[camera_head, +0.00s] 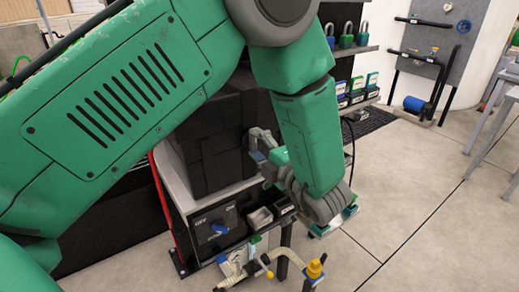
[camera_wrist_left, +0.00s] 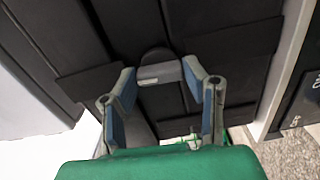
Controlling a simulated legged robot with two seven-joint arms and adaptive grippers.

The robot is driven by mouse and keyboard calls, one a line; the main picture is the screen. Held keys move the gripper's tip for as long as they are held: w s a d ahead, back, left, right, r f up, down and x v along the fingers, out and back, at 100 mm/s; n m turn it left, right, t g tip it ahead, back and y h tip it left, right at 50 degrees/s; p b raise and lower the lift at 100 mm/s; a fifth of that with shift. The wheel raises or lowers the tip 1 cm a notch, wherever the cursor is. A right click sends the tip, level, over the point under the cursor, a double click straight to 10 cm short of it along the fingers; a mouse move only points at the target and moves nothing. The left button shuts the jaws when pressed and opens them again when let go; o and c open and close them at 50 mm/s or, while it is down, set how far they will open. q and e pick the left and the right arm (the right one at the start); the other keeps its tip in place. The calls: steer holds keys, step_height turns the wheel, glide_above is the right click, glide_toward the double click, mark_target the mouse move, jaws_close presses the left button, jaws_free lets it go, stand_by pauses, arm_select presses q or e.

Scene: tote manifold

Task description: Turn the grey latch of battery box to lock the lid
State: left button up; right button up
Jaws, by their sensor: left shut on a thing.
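The battery box is the large black box (camera_head: 205,145) on a shelf, partly hidden behind my left arm in the head view. Its black ribbed face (camera_wrist_left: 235,55) fills much of the left wrist view. The grey latch (camera_wrist_left: 160,73) is a short grey bar with a dark rounded piece behind it. My left gripper (camera_head: 258,137) is at the box's right side in the head view. My right gripper is not in view.
Below the box is a dark panel with a blue knob (camera_head: 219,228) and small bins (camera_head: 260,217). Pipework with a yellow handle (camera_head: 315,268) stands in front. Padlocks (camera_head: 346,36) sit on a shelf behind. Open floor (camera_head: 420,215) lies to the right.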

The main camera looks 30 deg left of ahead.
arm_select(q)
steer(key=shift+a+n, duration=0.1)
steer(key=shift+n, duration=0.4)
steer(key=o, duration=1)
steer(key=shift+o, duration=0.7)
steer(key=shift+w+a+f, duration=0.1)
steer(key=shift+a, duration=0.05)
steer(key=v, duration=0.7)
steer(key=shift+d, duration=0.3)
steer(key=shift+f, duration=0.1)
